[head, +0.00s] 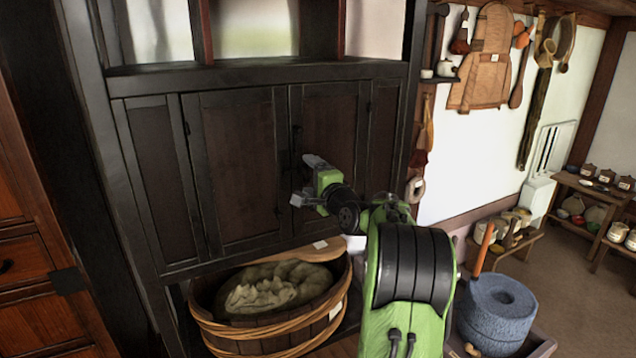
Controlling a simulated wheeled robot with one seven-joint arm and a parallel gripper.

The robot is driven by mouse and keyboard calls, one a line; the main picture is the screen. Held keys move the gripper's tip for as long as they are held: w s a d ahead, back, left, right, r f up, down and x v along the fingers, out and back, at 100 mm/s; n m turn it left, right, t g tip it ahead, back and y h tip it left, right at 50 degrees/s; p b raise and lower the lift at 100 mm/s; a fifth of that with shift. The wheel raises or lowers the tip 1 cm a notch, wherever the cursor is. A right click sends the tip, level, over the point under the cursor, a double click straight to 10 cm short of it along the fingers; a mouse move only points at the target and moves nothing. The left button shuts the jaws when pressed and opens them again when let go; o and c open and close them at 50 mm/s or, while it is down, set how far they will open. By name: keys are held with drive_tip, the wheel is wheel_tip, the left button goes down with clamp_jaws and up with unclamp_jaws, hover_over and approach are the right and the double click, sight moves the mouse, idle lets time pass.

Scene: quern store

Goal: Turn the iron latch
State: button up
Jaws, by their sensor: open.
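The iron latch (297,140) is a thin dark upright piece on the dark wooden cabinet doors (240,165), near the seam between the two middle doors. The doors are shut. My gripper (303,180) is at the end of my green and black arm, in front of the right middle door and just below the latch. It is open, and I see nothing held in it. The gripper hides part of the door behind it, and I cannot tell whether it touches the latch.
A wooden tub (270,335) with a pale sack stands below the doors. A blue-grey quern stone (497,310) is at the lower right. A drawer chest (30,270) is on the left. Floor shows at far right.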

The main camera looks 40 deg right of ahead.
drive_tip(key=b+v, duration=0.4)
drive_tip(key=v, duration=1.1)
drive_tip(key=shift+s, duration=0.3)
drive_tip(key=shift+a, duration=0.1)
drive_tip(key=a+f+n+g+y, duration=0.35)
drive_tip(key=a+n, duration=0.25)
drive_tip(key=a, duration=0.6)
drive_tip(key=a+f+n+g+y, duration=0.25)
drive_tip(key=a+f+n, duration=0.35)
drive_tip(key=a, duration=0.6)
drive_tip(key=s+a+f+n+g, duration=0.3)
drive_tip(key=s+n, duration=0.1)
drive_tip(key=s, duration=0.4)
drive_tip(key=s+a+f+n+g+h, duration=0.1)
drive_tip(key=s+a+f+n, duration=0.3)
drive_tip(key=s, duration=0.4)
drive_tip(key=shift+s+n+g, duration=0.25)
drive_tip(key=shift+n+g, duration=0.45)
drive_tip(key=shift+g, duration=0.2)
drive_tip(key=shift+s+d, duration=0.1)
